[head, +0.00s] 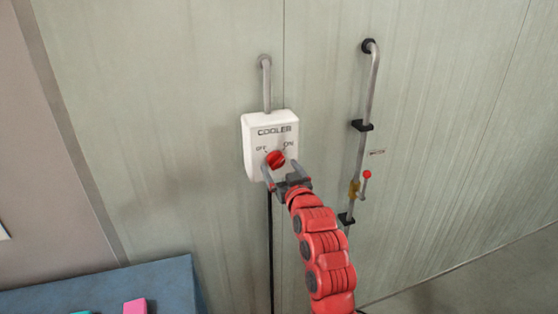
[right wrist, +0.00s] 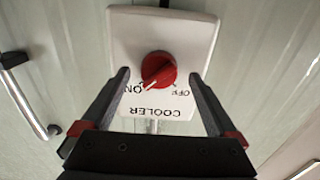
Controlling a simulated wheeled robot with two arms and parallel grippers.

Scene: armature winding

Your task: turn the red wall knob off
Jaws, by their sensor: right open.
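The red knob (head: 275,159) sits on a white wall box (head: 254,131) marked COOLER, with OFF at left and ON at right in the head view. The right wrist view shows the box upside down. There the knob (right wrist: 160,68) has its pale pointer mark towards ON. My right gripper (head: 281,169) is open in front of the box. Its two fingers stand on either side of the knob, with a gap visible on both sides in the wrist view (right wrist: 159,76). I cannot tell how far the tips reach along the knob. My left gripper is not in view.
A grey pipe (head: 266,85) rises from the box's top and a black cable (head: 270,250) hangs below it. To the right, a metal pipe (head: 371,90) with a small red-tipped lever (head: 366,180) runs down the wall. A blue surface (head: 150,282) bears a pink block (head: 135,306).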

